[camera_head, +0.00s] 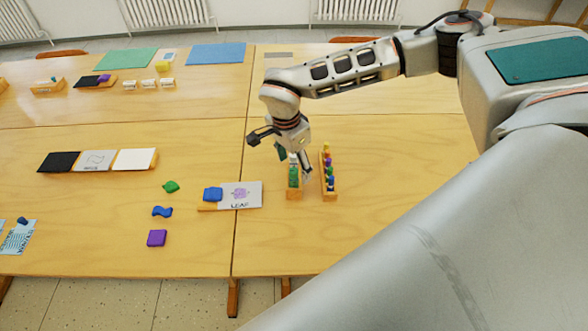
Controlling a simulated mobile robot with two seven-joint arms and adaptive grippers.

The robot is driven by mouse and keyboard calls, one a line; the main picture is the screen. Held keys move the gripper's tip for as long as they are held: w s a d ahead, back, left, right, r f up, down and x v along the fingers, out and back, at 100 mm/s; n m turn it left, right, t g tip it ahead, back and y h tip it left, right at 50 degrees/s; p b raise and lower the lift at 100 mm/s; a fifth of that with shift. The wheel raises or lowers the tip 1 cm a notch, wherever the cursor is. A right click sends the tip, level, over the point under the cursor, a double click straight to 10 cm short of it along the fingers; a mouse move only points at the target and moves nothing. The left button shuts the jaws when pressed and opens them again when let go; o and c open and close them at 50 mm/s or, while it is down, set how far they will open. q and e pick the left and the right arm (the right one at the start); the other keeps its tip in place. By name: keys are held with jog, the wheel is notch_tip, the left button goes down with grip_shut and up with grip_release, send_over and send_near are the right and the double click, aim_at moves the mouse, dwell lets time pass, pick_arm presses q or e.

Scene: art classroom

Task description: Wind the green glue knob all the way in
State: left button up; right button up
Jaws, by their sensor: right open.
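A small wooden rack (295,195) stands on the table, with green pieces in it, probably the glue sticks (293,178). They are too small for me to tell which part is the knob or how far it is wound. My right gripper (294,164) points down over the back end of this rack, its fingers open on either side of a pale-topped piece. I cannot tell whether a finger touches it. The gripper hides part of the rack's back end. My left gripper is out of view.
A second wooden rack (330,194) with several multicoloured pieces stands close on the right. A LEAF card (241,195) and a blue block (213,194) lie to the left. Green (171,186), blue (162,211) and purple (157,238) shapes lie farther left. The table front is clear.

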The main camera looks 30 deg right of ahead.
jog(key=shift+r, duration=2.4)
